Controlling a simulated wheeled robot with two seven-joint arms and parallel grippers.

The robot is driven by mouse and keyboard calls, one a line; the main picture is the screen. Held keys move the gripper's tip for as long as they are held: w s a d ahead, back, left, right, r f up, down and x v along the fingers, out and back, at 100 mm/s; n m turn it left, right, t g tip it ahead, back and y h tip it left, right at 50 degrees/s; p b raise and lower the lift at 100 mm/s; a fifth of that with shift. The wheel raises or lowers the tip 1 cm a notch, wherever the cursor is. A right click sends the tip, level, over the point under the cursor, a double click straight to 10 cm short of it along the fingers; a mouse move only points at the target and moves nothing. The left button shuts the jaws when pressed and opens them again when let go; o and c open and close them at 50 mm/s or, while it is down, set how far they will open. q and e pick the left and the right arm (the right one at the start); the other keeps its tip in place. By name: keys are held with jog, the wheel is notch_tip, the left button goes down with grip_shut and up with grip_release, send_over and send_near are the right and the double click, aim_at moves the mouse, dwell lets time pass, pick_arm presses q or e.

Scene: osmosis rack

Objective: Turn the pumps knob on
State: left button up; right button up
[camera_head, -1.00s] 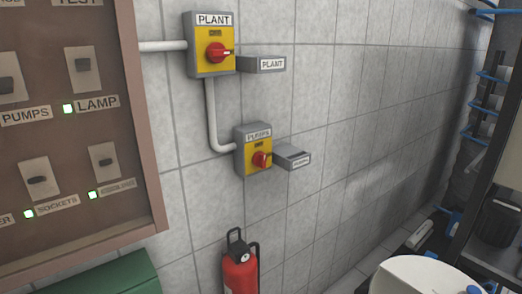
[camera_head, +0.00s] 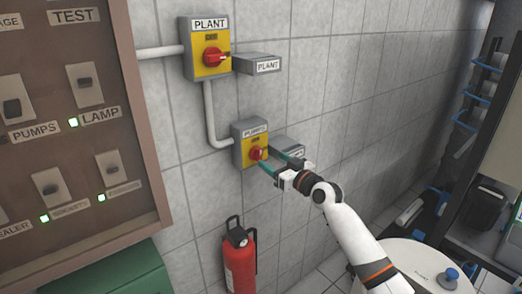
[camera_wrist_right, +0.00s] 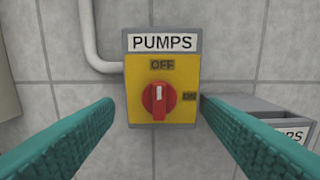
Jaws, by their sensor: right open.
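The red pumps knob (camera_wrist_right: 157,102) sits on a yellow plate (camera_wrist_right: 140,80) in a grey box labelled PUMPS. Its white mark points up toward OFF, and ON is marked at the plate's right edge. In the head view the knob (camera_head: 256,153) is on the lower wall switch. My right gripper (camera_head: 276,161) comes in from the right and is open, its teal fingertips close to the box. In the right wrist view its fingers lie left and right of the knob, with gaps on both sides; I see no contact. My left gripper is not in view.
A similar PLANT switch (camera_head: 211,57) is above, joined by a pipe (camera_head: 209,115). A small grey PUMPS-side box (camera_wrist_right: 275,115) juts out right of the knob, near the right finger. A fire extinguisher (camera_head: 239,262) stands below. A brown switch panel (camera_head: 150,130) is at left.

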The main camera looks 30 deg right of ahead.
aim_at(261, 153)
jog(key=w, duration=0.7)
jog(key=shift+a+p, duration=0.3)
jog(key=shift+p, duration=0.05)
jog(key=c, duration=1)
